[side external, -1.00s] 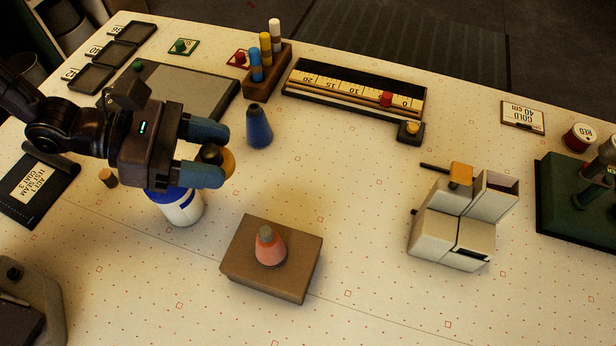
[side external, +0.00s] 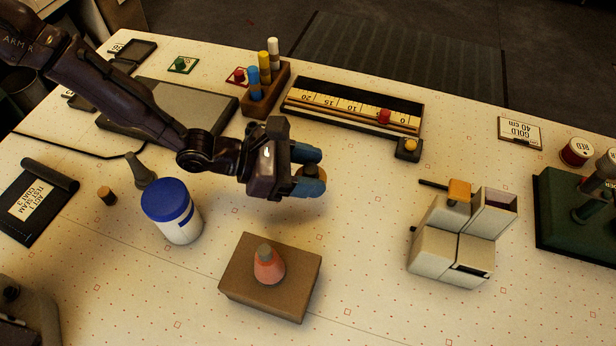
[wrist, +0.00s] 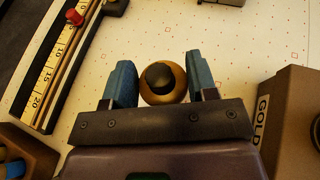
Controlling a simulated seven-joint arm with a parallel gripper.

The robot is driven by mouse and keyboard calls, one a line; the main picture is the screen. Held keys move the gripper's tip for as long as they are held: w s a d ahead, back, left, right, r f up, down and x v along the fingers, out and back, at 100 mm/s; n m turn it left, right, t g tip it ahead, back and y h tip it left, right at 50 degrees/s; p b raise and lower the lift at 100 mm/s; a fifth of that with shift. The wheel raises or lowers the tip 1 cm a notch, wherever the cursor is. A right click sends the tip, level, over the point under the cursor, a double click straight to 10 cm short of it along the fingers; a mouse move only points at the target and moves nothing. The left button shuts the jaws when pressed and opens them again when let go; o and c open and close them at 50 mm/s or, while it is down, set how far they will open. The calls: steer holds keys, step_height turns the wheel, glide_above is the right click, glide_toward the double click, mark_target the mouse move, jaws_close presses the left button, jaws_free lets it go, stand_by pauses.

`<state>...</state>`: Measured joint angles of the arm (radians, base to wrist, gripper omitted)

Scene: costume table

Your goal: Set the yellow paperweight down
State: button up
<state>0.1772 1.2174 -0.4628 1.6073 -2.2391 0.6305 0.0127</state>
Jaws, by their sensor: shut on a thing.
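The yellow paperweight (wrist: 176,93) is a round, gold-tan body with a black knob, seen in the wrist view between my two blue fingers. My gripper (wrist: 158,82) is shut on it. In the side view my gripper (side external: 312,171) is over the middle of the table, behind the brown block, and the paperweight (side external: 317,172) shows partly between the fingertips. Its underside is hidden, and I cannot tell exactly how high it is above the table.
A salmon cone (side external: 268,266) stands on a brown block (side external: 245,287) in front. A blue-lidded white jar (side external: 182,226) is to the left. A cream-coloured device (side external: 448,255) is to the right. A ruler tray (side external: 350,104) and peg rack (side external: 277,92) are behind. Bare tabletop lies between gripper and device.

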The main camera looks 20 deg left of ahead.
steer(key=shift+f, duration=1.3)
steer(key=shift+f, duration=0.3)
steer(key=shift+s+f, duration=0.1)
steer(key=shift+f, duration=0.2)
steer(key=o, duration=1.1)
steer(key=shift+c, duration=0.2)
steer(key=shift+r, duration=0.2)
steer(key=v, duration=0.8)
steer(key=shift+d+r, duration=0.15)
steer(key=shift+r, duration=0.15)
